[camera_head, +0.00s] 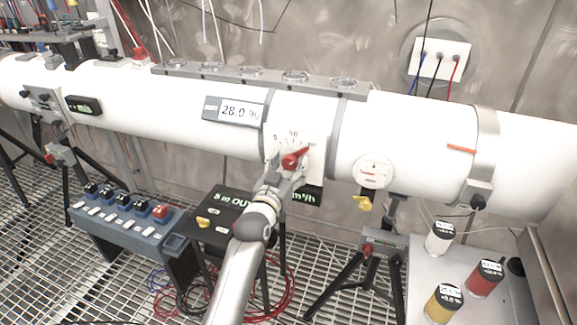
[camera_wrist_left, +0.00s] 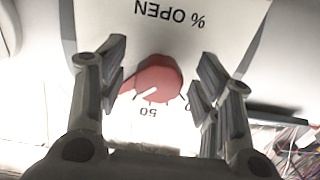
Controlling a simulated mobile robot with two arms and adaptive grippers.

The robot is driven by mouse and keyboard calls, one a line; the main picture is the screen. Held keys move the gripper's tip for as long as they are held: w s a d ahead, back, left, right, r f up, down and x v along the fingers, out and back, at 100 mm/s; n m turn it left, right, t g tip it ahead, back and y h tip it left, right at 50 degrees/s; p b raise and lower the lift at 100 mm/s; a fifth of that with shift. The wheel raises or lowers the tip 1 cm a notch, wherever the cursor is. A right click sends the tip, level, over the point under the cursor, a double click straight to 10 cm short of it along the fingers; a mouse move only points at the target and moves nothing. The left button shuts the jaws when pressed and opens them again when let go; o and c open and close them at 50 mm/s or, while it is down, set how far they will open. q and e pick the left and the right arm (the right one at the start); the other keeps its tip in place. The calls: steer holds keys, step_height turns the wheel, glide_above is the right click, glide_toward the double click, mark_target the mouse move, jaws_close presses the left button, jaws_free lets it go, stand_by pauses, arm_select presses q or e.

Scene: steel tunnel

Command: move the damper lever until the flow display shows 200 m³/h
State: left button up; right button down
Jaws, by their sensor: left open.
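The red damper lever (camera_head: 293,160) is a round knob with a pointer on a white "% OPEN" scale plate on the big white duct. In the left wrist view the knob (camera_wrist_left: 158,77) shows upside down, its white mark pointing past 50, away from 0. My left gripper (camera_head: 281,178) is at the knob; in the wrist view its open fingers (camera_wrist_left: 162,62) stand on either side of it, with gaps visible. A black display box (camera_head: 208,236) with green "OUT" and "m³/h" lettering stands below the duct. My left arm hides its middle, so its flow figure is not readable. My right gripper is not in view.
A small display (camera_head: 238,111) on the duct reads about 28.0 %. A round dial gauge (camera_head: 373,171) sits right of the knob. A blue button box (camera_head: 125,222) stands at lower left. Several capped jars, one red (camera_head: 486,278), stand on a bench at lower right. Cables lie on the grating.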

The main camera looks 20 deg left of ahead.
arm_select(q)
steer(key=shift+c, duration=1.2)
steer(key=c, duration=0.7)
steer(key=shift+r+n+p, duration=0.25)
steer(key=shift+n+p, duration=0.55)
steer(key=shift+c, duration=0.3)
steer(key=shift+f+n, duration=0.15)
steer(key=shift+n, duration=0.35)
steer(key=o, duration=1)
